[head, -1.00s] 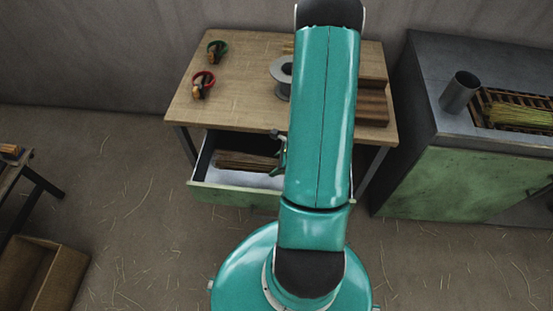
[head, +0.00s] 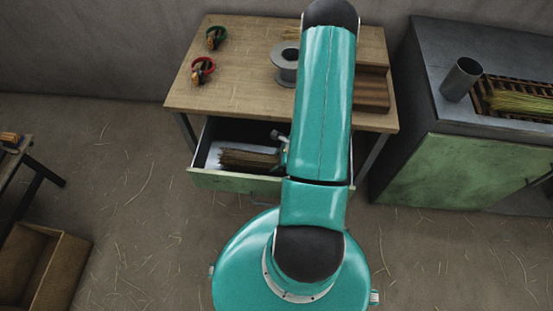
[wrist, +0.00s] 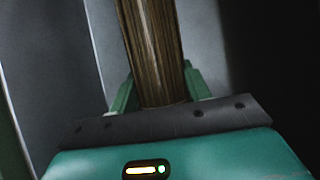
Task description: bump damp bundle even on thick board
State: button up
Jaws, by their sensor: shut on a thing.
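A brown bundle of straw (head: 250,159) is in the open drawer (head: 237,182) under the wooden table, its bristly end to the left. My gripper (wrist: 160,92) is shut on this bundle, with one green finger on each side; the bundle also shows in the wrist view (wrist: 150,45). In the head view part of my gripper shows at the bundle's right end, and my arm hides the rest. I cannot tell whether the bundle touches the drawer floor. The thick board (head: 371,93) lies on the table's right side, partly behind my arm.
On the table (head: 235,90) are a grey spool (head: 285,72), a red ring tool (head: 202,68) and a green ring tool (head: 215,37). At right a cabinet (head: 440,165) carries a metal cup (head: 461,78) and a yellow-green bundle (head: 520,101). A wooden box (head: 45,265) stands lower left.

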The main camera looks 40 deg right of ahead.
dwell(0.4)
jog(key=o, duration=0.9)
jog(key=v, duration=1.3)
jog(key=shift+s+d+r, duration=0.15)
jog(key=shift+s+r, duration=0.05)
jog(key=shift+r, duration=0.1)
